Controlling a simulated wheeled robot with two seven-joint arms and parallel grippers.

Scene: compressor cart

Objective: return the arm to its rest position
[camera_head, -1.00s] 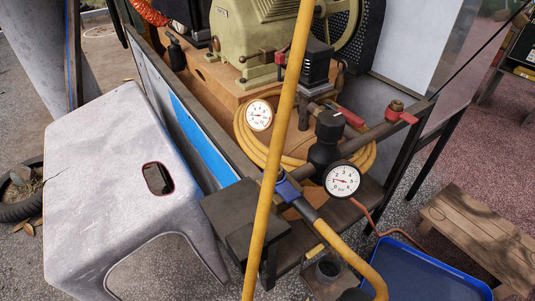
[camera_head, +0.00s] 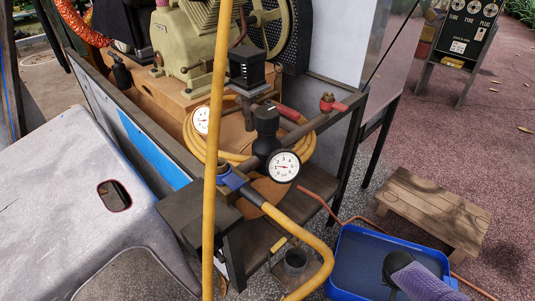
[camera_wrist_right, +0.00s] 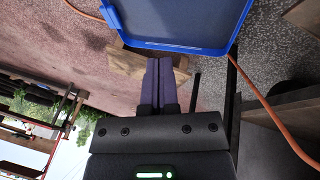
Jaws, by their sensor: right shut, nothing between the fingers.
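My right gripper (camera_wrist_right: 160,85) shows in the right wrist view with its two purple fingers together, shut and empty. Behind the fingers lies the wooden stool (camera_wrist_right: 128,62), and above them in that view is the blue tray (camera_wrist_right: 180,45). In the head view a purple and black part of my right arm (camera_head: 418,282) comes in at the bottom right, over the blue tray (camera_head: 345,262). The fingertips cannot be made out there. My left gripper is not in view.
The compressor cart carries a green compressor (camera_head: 195,40), a coiled yellow hose (camera_head: 232,158) and a pressure gauge (camera_head: 284,166). A yellow hose (camera_head: 216,130) crosses upright in front. A grey plastic stool (camera_head: 60,200) stands left. The wooden stool (camera_head: 435,205) stands right, with open paving beyond.

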